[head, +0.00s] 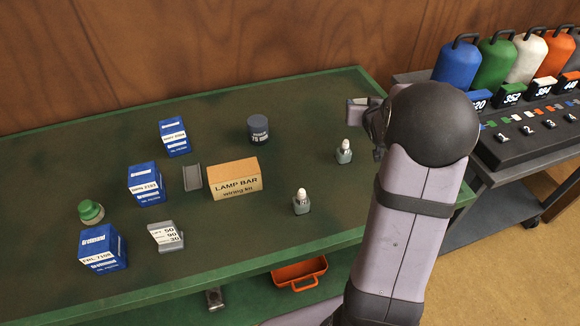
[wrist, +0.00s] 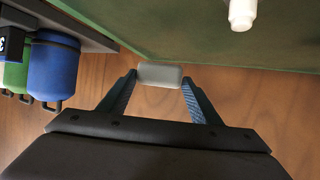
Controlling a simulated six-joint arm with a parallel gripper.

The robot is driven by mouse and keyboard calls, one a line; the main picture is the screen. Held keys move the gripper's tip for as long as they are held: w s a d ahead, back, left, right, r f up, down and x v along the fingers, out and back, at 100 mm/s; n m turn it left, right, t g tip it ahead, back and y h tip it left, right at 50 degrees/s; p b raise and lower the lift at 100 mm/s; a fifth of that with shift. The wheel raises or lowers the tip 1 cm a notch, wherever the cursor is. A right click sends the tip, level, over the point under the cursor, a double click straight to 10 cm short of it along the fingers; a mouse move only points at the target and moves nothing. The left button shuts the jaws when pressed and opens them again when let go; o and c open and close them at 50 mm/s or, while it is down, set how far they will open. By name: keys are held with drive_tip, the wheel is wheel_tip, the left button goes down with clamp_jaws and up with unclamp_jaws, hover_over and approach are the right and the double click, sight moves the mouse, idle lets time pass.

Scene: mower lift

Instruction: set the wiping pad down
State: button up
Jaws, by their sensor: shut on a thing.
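A pale grey block, which looks like the wiping pad (wrist: 160,75), is between the two fingertips of my gripper (wrist: 159,79) in the wrist view. The fingers touch it at both ends, and it is held in front of the wooden wall, near the green table edge. In the head view my arm rises at the right, over the right end of the green workbench (head: 300,235).
A cart with coloured canisters (head: 457,65) stands right.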

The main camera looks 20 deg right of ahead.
drive_tip(key=shift+s+d+r+n+y+p, duration=0.1)
drive_tip(key=shift+s+d+n+y+p, duration=0.2)
drive_tip(key=shift+d, duration=0.35)
drive_tip(key=shift+d+n+t+y, duration=0.1)
drive_tip(key=shift+n+t+y, duration=0.2)
drive_tip(key=shift+w+a+r+n+y+p, duration=0.1)
drive_tip(key=shift+r+n+y+p, duration=0.1)
drive_tip(key=shift+n+y, duration=0.15)
drive_tip(key=shift+w+a+r+n+y+p, duration=0.1)
drive_tip(key=shift+n+y+p, duration=0.15)
drive_tip(key=shift+y, duration=0.1)
drive_tip(key=a+n+y, duration=0.4)
drive_tip(key=a, duration=0.1)
drive_tip(key=n+g+y, duration=0.5)
drive_tip(key=n+y, duration=0.4)
hover_over(296, 176)
drive_tip(key=shift+h, duration=0.3)
drive_tip(key=shift+f, duration=4.85)
drive_tip(key=shift+f, duration=0.1)
